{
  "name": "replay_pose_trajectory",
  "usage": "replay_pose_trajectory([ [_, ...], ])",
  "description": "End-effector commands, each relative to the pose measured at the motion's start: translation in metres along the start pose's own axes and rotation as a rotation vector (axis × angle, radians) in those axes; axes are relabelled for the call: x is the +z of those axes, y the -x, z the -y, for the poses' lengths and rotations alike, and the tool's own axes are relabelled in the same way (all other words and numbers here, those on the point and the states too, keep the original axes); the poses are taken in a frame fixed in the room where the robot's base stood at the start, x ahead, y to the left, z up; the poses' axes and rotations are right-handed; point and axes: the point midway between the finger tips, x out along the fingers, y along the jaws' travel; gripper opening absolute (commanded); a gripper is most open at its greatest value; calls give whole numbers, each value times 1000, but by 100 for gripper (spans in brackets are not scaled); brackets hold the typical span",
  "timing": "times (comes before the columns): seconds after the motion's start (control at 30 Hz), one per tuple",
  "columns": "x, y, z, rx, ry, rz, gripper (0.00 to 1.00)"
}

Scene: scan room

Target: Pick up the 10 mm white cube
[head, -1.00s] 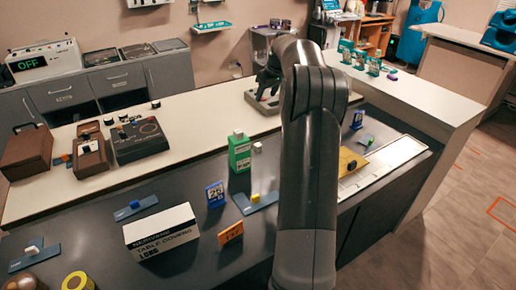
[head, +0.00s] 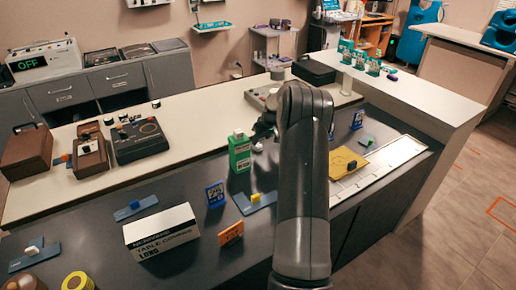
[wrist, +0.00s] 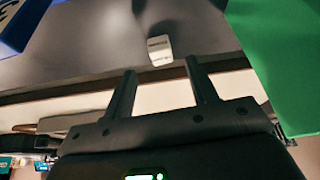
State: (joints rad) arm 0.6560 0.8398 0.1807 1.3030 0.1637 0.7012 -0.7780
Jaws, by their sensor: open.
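A small white cube with faint print on it (wrist: 160,50) lies on the dark counter in the wrist view, just beyond my fingertips and roughly between them. My gripper (wrist: 160,67) is open, with nothing between its fingers. In the head view, my gripper (head: 262,128) is a dark shape to the right of the green box, partly hidden by my arm. A small white thing (head: 258,147) shows just below it; I cannot tell surely that it is the same cube. Another white cube (head: 238,132) sits on top of the green box.
The green box (head: 240,154) stands close to my gripper and also fills the right of the wrist view (wrist: 285,50). A blue calendar block (head: 215,194), a yellow cube on a blue plate (head: 255,197) and a white carton (head: 162,238) stand nearer on the counter.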

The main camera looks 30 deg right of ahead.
Motion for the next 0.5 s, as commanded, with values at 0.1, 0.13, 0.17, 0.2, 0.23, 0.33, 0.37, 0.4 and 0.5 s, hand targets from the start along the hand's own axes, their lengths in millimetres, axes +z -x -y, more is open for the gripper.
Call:
replay_pose_trajectory([
  [0.1,-1,-16,1,-1,1,1,53],
  [0.13,-1,-20,2,-1,0,1,53],
  [0.17,-2,-25,2,-2,0,2,53],
  [0.2,-2,-31,2,-1,0,2,53],
  [0.23,-2,-36,1,-1,0,1,53],
  [0.33,-2,-45,1,0,0,1,53],
  [0.37,-2,-46,1,0,0,0,53],
  [0.4,-2,-47,1,0,0,0,53],
  [0.5,-2,-46,1,1,0,-1,53],
])
